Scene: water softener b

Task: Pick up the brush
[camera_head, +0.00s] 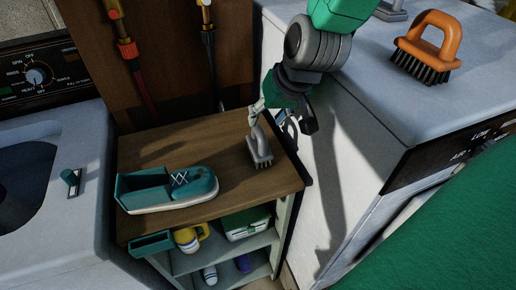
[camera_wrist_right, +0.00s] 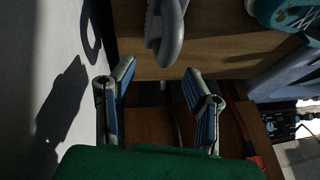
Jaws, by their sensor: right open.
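A grey brush (camera_head: 259,148) with an arched handle and dark bristles stands on the wooden shelf top (camera_head: 225,206), near its right side. In the right wrist view, the grey brush's handle (camera_wrist_right: 166,38) shows at the top, beyond the fingertips. My right gripper (camera_head: 273,118) is open and empty, close behind the grey brush in the head view; its two blue-padded fingers are spread in the right wrist view (camera_wrist_right: 160,88). Whether a finger touches the brush I cannot tell. A second brush (camera_head: 433,45), with an orange handle and black bristles, stands on the white machine at right. My left gripper is not in view.
A green shoe (camera_head: 167,190) lies left of the grey brush on the shelf top. Lower shelves hold a yellow mug (camera_head: 190,238) and a green-lidded box (camera_head: 245,223). White machines stand on both sides (camera_head: 60,225) (camera_head: 400,110). Pipes run down the wooden panel behind.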

